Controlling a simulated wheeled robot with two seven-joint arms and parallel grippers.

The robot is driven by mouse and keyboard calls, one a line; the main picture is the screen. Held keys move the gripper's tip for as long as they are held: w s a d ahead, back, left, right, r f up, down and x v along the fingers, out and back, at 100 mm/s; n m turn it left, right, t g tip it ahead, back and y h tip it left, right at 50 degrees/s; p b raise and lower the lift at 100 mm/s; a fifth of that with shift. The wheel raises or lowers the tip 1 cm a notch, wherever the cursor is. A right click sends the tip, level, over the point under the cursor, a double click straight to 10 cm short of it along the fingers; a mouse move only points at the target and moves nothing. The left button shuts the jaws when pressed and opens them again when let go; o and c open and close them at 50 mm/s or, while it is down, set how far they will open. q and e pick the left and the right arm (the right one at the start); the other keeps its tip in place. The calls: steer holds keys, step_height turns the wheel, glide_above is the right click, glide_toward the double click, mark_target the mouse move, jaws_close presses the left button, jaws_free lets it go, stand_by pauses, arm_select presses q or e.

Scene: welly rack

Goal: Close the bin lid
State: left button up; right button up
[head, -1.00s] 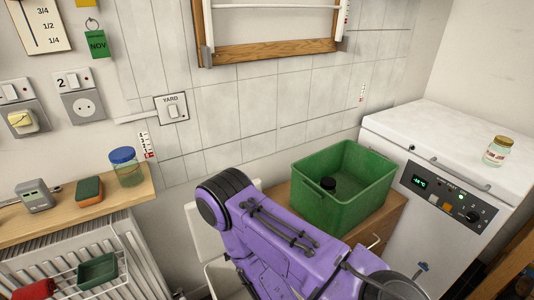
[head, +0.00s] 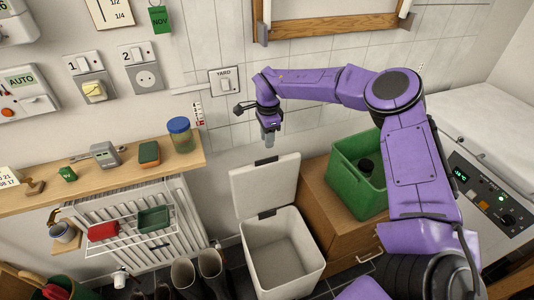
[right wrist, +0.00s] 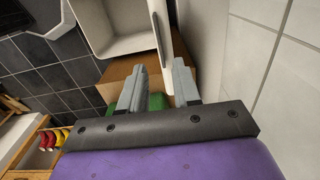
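The bin (head: 284,262) is a white box standing on the floor below the wall, empty as far as I see inside. Its white lid (head: 262,190) stands open, upright at the back of the bin near the wall. In the right wrist view the bin (right wrist: 97,30) is at the top, and the lid (right wrist: 163,25) shows nearly edge-on. My right gripper (head: 268,138) points down above the lid's top edge, apart from it. In the wrist view its fingers (right wrist: 160,85) are spread with nothing between them. My left gripper is not in view.
A wooden cabinet (head: 322,212) with a green crate (head: 352,190) stands right of the bin. A white appliance (head: 480,110) is farther right. Left are a radiator (head: 140,245), a shelf (head: 110,180) with jar, and dark boots (head: 212,265) on the floor.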

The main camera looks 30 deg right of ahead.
step_height(320, 180, down, 9)
steer(key=shift+w+r+p, duration=0.1)
steer(key=shift+r+p, duration=0.1)
steer(key=shift+p, duration=0.65)
steer(key=shift+f, duration=0.4)
jaws_close()
stand_by(0.4)
